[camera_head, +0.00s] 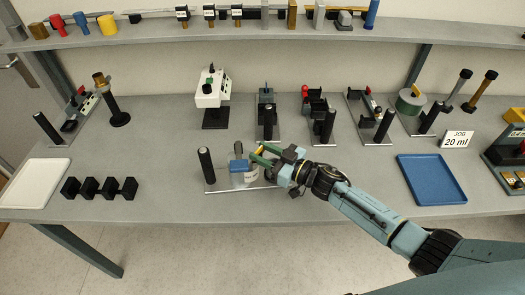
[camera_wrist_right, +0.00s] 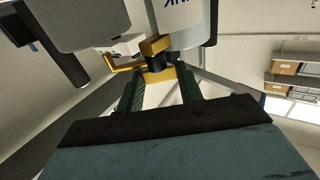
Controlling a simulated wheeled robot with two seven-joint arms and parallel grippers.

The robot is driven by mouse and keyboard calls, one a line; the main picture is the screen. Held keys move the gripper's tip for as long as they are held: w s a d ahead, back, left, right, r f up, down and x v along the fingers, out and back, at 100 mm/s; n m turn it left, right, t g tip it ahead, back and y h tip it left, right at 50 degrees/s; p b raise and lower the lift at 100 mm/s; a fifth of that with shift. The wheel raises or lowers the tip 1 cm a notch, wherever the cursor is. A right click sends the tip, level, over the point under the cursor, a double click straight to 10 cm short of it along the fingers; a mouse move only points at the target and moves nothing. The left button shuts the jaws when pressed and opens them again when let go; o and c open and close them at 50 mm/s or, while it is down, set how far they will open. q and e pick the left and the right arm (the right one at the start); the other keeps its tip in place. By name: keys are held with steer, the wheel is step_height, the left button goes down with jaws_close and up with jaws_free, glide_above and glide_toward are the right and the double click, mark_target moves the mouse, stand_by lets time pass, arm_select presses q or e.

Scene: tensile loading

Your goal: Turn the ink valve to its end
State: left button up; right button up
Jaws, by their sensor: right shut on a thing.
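The ink vessel (camera_head: 250,174) is a pale cylinder standing on a metal base plate (camera_head: 222,187) near the front middle of the table. Its lettering shows in the right wrist view on the cylinder (camera_wrist_right: 190,22). The ink valve is yellow with a dark middle; its yellow handle (camera_wrist_right: 158,72) sits between the fingertips of my right gripper (camera_wrist_right: 160,82). In the head view, my right gripper (camera_head: 262,155) reaches the vessel from the right with its green fingers closed on the valve, which is mostly hidden there. My left gripper is not in view.
A black post (camera_head: 206,165) and a blue-topped part (camera_head: 238,163) stand on the same plate, close to the gripper. A blue tray (camera_head: 432,180) lies to the right, black holders (camera_head: 99,187) and a white tray (camera_head: 35,183) to the left. Several devices stand behind.

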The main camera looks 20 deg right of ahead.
steer(key=shift+w+d+f+n+g+y+b, duration=0.15)
steer(key=shift+n+g+y+b, duration=0.15)
steer(key=shift+n+g+y, duration=0.25)
steer(key=n+g+y+b, duration=0.1)
steer(key=n+g+b, duration=0.1)
steer(key=n+g+y+b, duration=0.1)
steer(key=g+y+b, duration=0.1)
steer(key=g+b, duration=0.1)
steer(key=n+g+y+b, duration=0.1)
steer(key=n+g+b, duration=0.1)
steer(key=g+b, duration=0.1)
steer(key=shift+w+d+n+y, duration=0.1)
steer(key=shift+w+n+y, duration=0.15)
steer(key=shift+w+n, duration=0.1)
steer(key=shift+n+g+b, duration=0.5)
steer(key=shift+g+b, duration=0.15)
steer(key=shift+b, duration=0.25)
steer(key=o, duration=0.7)
steer(key=d, duration=0.4)
steer(key=s+d+b, duration=0.1)
steer(key=d, duration=0.3)
steer(key=s+d+b, duration=0.1)
steer(key=d, duration=0.4)
steer(key=shift+s, duration=0.2)
